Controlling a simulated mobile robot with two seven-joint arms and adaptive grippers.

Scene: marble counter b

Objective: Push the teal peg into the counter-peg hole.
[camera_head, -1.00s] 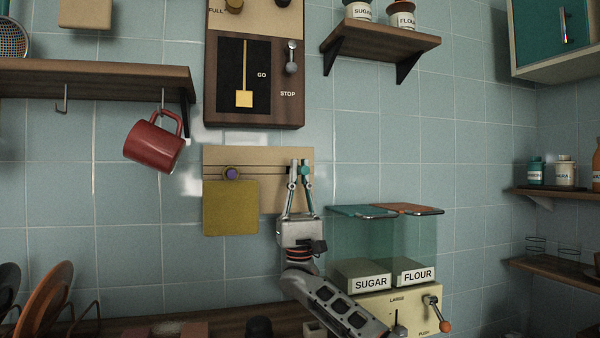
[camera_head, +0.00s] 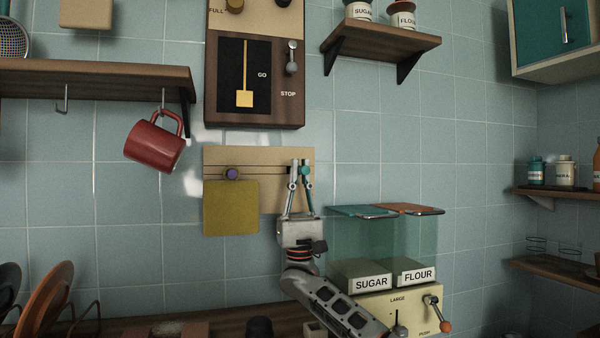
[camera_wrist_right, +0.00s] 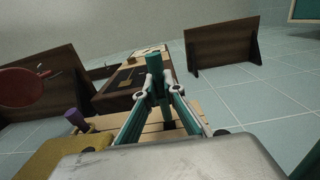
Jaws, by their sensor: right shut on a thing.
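The teal peg (camera_head: 305,171) stands out from the tan board (camera_head: 270,157) on the tiled wall. My right gripper (camera_head: 300,166) is shut on the teal peg near the board's right side. In the right wrist view the peg (camera_wrist_right: 153,64) rises between the fingertips, and its lower part passes down between the fingers. A dark slot runs along the board, and a purple peg (camera_head: 232,173) sits at its left part. The purple peg also shows in the right wrist view (camera_wrist_right: 75,117). I cannot make out the counter-peg hole. My left gripper is not in view.
A mustard cloth or panel (camera_head: 231,209) hangs below the purple peg. A brown panel with a GO/STOP slider (camera_head: 254,118) is above the board. A red mug (camera_head: 154,146) hangs at left. The SUGAR and FLOUR dispenser (camera_head: 385,300) stands to the right of my right arm.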

